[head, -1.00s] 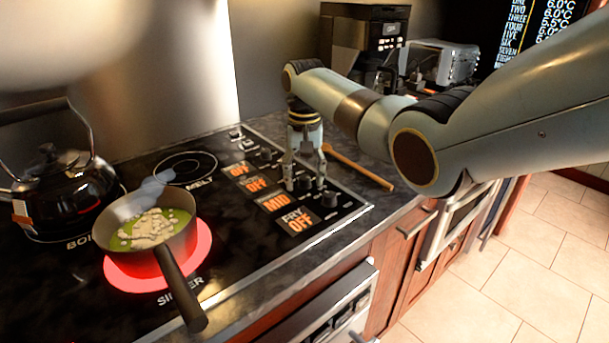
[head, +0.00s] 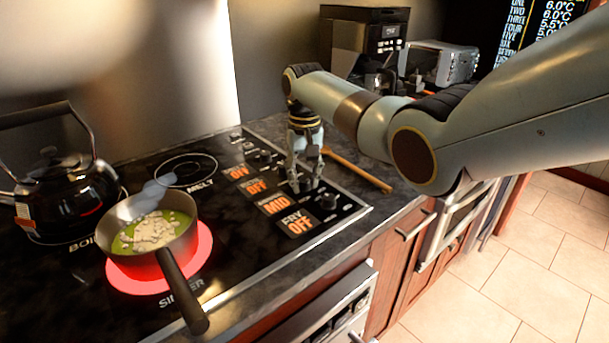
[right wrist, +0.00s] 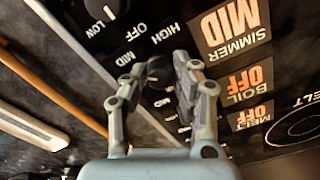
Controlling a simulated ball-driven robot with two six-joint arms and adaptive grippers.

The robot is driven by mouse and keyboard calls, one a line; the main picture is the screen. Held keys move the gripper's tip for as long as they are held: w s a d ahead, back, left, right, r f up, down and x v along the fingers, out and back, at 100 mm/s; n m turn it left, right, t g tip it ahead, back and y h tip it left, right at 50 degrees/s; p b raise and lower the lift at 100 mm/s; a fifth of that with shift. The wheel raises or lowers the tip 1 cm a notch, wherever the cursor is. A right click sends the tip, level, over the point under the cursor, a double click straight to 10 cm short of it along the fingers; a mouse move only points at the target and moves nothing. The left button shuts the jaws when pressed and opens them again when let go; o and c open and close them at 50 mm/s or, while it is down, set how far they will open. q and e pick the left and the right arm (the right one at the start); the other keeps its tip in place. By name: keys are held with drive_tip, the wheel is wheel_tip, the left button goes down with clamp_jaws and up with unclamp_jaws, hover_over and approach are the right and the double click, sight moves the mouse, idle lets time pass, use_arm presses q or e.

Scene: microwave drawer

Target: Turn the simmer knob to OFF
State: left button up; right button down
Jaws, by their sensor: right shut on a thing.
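My right gripper (head: 305,188) reaches down to the row of knobs on the black stove panel and is shut on the simmer knob, which is mostly hidden by the fingers in the head view. In the right wrist view, the gripper (right wrist: 155,78) has one finger on each side of the dark simmer knob (right wrist: 159,70), with HIGH, OFF and MID printed around it. The simmer display (head: 275,204) reads MID in orange; it also shows in the right wrist view (right wrist: 230,28). My left gripper is not in view.
A pot (head: 150,245) of food stands on the glowing red simmer burner, its handle toward the front edge. A black kettle (head: 70,195) stands at left. The fry knob (head: 328,201) is near the gripper. A wooden spoon (head: 360,170) lies right of the panel.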

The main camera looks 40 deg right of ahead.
drive_tip(key=shift+r+n+p, duration=0.15)
drive_tip(key=shift+n+p, duration=0.6)
drive_tip(key=shift+n, duration=0.45)
drive_tip(key=n+p, duration=0.1)
drive_tip(key=n, duration=0.1)
drive_tip(key=shift+n, duration=0.4)
drive_tip(key=n+p, duration=0.1)
drive_tip(key=n, duration=0.2)
drive_tip(key=shift+n, duration=0.3)
drive_tip(key=n, duration=0.3)
drive_tip(key=shift+w+n+p, duration=0.1)
drive_tip(key=shift+n+p, duration=0.2)
drive_tip(key=shift+p, duration=0.1)
drive_tip(key=n, duration=0.3)
drive_tip(key=shift+n, duration=0.4)
drive_tip(key=n, duration=0.3)
drive_tip(key=shift+n+p, duration=0.3)
drive_tip(key=n, duration=0.6)
drive_tip(key=shift+n, duration=0.3)
drive_tip(key=c, duration=1)
unclamp_jaws()
